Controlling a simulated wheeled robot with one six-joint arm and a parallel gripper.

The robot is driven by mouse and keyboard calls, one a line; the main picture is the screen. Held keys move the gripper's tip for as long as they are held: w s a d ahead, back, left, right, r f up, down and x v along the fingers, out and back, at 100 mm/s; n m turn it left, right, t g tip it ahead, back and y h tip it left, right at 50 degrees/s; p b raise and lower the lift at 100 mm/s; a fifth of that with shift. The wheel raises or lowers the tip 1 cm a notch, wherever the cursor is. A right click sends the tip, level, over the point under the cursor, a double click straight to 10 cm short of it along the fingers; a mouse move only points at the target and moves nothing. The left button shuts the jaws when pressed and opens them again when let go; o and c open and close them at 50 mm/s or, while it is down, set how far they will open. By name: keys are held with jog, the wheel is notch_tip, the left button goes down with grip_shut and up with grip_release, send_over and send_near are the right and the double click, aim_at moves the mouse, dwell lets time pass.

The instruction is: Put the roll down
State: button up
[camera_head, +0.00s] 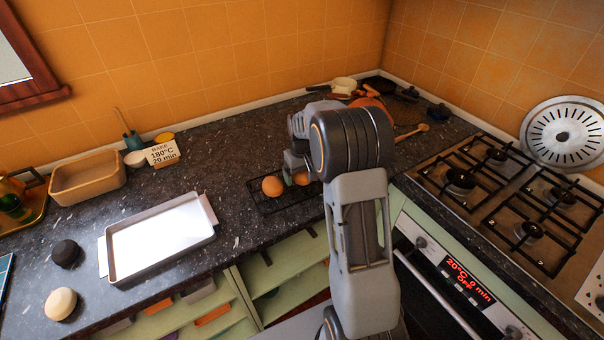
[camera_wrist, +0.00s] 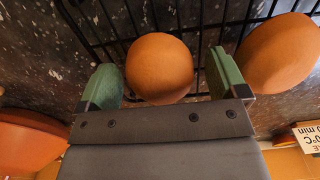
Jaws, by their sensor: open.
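A brown roll (camera_head: 301,179) sits on the black wire rack (camera_head: 266,208) on the counter, partly hidden by my arm. My gripper (camera_head: 296,178) is down at this roll. In the wrist view the green fingertips (camera_wrist: 164,80) are open, one on each side of the roll (camera_wrist: 160,62). A narrow gap shows beside the right fingertip; contact on the left cannot be told. The roll appears to rest on the rack bars (camera_wrist: 100,22). A second roll (camera_head: 272,186) sits on the rack to the left; it also shows in the wrist view (camera_wrist: 285,50).
A pale baking tray (camera_head: 160,238) lies left of the rack. A pale ball (camera_head: 60,303) and a dark ball (camera_head: 66,253) lie farther left. A sign card (camera_head: 162,154) and wooden box (camera_head: 88,180) stand behind. The gas hob (camera_head: 510,190) is at the right.

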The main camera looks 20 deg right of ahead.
notch_tip(320, 180, up, 12)
jog(key=s+a+r+t, duration=0.1)
jog(key=s+a+r, duration=0.15)
jog(key=s, duration=0.25)
jog(key=s+a+r+t, duration=0.1)
jog(key=s+a, duration=0.3)
jog(key=s, duration=0.2)
jog(key=s+a+f+t, duration=0.1)
jog(key=s, duration=0.4)
jog(key=s+a+f+t, duration=0.1)
jog(key=s+a+f, duration=0.1)
jog(key=s, duration=0.4)
jog(key=shift+a+f+m, duration=0.3)
